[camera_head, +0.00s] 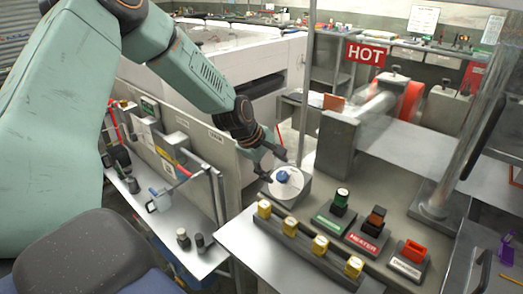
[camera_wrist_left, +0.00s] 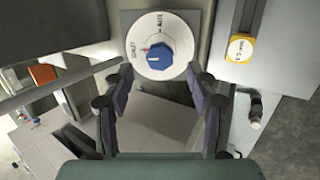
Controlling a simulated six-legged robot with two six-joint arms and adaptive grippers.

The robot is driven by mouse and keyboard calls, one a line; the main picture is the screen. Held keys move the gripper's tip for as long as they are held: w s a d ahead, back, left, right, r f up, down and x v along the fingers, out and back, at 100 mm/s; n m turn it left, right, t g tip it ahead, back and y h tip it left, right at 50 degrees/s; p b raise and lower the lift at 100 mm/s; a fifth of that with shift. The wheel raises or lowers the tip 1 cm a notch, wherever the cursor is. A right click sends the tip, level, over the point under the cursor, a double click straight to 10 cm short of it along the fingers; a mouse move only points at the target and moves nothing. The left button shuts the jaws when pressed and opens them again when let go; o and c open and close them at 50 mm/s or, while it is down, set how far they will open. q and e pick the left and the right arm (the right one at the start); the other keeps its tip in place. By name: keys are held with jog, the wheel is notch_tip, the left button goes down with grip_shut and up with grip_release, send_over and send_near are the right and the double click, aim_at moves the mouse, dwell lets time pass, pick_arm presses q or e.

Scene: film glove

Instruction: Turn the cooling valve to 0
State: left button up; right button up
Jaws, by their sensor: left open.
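A blue knob (camera_head: 283,176) sits on a round white dial (camera_head: 287,187) on a grey box at the near corner of the bench. The wrist view shows the knob (camera_wrist_left: 159,57) and dial (camera_wrist_left: 140,70) from above, with small lettering partly legible, one word like "AUTO". A small red mark shows at the knob's left edge. My left gripper (camera_head: 272,158) is open just beside and above the knob. In the wrist view its fingers (camera_wrist_left: 160,84) are spread, below the knob in the picture and not touching it. My right gripper is not in view.
Several yellow-capped parts (camera_head: 320,244) line a dark rail nearby. A metal post (camera_head: 307,90) rises behind the dial. A clear tube (camera_head: 470,130) stands at right.

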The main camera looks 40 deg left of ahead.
pick_arm(q)
jog(key=v, duration=0.7)
jog(key=shift+s+r, duration=0.15)
jog(key=shift+r, duration=0.15)
jog(key=shift+a, duration=0.1)
dwell(0.6)
